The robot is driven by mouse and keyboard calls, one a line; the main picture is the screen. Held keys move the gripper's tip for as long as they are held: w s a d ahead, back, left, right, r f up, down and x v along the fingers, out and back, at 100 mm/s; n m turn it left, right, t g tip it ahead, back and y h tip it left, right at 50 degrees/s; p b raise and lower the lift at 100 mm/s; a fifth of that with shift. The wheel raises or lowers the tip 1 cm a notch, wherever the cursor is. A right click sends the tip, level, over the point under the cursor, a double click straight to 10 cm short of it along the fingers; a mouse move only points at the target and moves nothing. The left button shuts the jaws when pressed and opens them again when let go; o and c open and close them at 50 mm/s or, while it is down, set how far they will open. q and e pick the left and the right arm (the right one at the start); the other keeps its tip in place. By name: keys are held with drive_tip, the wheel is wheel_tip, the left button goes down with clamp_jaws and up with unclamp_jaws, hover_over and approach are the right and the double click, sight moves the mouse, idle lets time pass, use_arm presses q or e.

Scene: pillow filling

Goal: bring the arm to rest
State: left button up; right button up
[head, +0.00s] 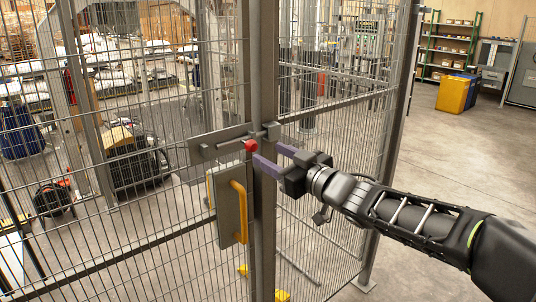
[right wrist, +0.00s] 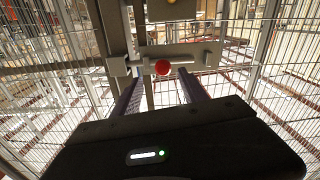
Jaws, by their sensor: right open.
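My right gripper (head: 268,158) is in front of the mesh fence's gate post, its two purple fingers apart and nothing held between them. The fingertips are close to a red knob (head: 250,145) on a grey bolt latch (head: 222,146). In the right wrist view the red knob (right wrist: 162,67) shows just beyond the gap between the fingers (right wrist: 157,88). I cannot tell whether a finger touches the knob or the latch. My right arm (head: 410,215) reaches in from the right. My left gripper is in neither view.
A mesh fence (head: 150,200) with a gate post (head: 264,80) stands directly ahead. A yellow handle (head: 238,212) is on a grey plate below the latch. Open floor (head: 470,150) lies to the right. A yellow bin (head: 453,94) and shelves (head: 448,45) stand far back right.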

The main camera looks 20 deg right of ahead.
idle(0.4)
drive_tip(key=s+a+f+m+g+h, duration=0.1)
drive_tip(key=s+a+f+m+g, duration=0.1)
drive_tip(key=f, duration=1.1)
drive_tip(key=s+a+f+m+g+h, duration=0.1)
drive_tip(key=s+a+f+m+g, duration=0.15)
drive_tip(key=f, duration=1.05)
drive_tip(key=s+a+f+m+g+h, duration=0.1)
drive_tip(key=s+a+f+m+g, duration=0.15)
drive_tip(key=f, duration=1.05)
drive_tip(key=s+a+f+g, duration=0.2)
drive_tip(key=s+f+g, duration=0.1)
drive_tip(key=s+f, duration=0.4)
drive_tip(key=s+a+f+g, duration=0.3)
drive_tip(key=s+f, duration=0.4)
drive_tip(key=s, duration=0.4)
drive_tip(key=s+a+f+m+g, duration=0.1)
drive_tip(key=s+a+f+g, duration=0.1)
drive_tip(key=s+f, duration=0.6)
drive_tip(key=shift+s+a+g, duration=0.35)
drive_tip(key=shift+s+g, duration=0.15)
drive_tip(key=shift+s, duration=0.5)
